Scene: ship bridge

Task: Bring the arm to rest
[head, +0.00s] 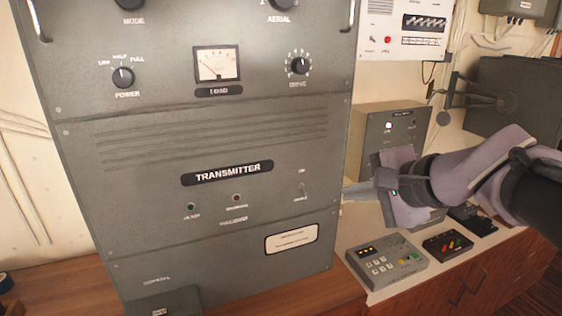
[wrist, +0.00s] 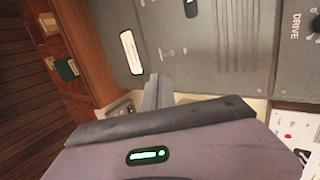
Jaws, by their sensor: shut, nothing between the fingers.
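My arm (head: 500,185) reaches in from the right edge of the head view and is raised above the counter. My gripper (head: 352,192) points left, its narrow fingers beside the right edge of the transmitter cabinet (head: 200,235). I cannot tell whether they touch it. In the wrist view my gripper (wrist: 156,90) shows its fingers together, with nothing held. The cabinet front, with its label plate (wrist: 132,52), lies beyond the fingers there.
A grey keypad box (head: 387,265) and a box with coloured buttons (head: 448,244) stand on the counter below my arm. A grey panel box (head: 390,125) stands behind my gripper. A white panel (head: 403,30) hangs on the wall above.

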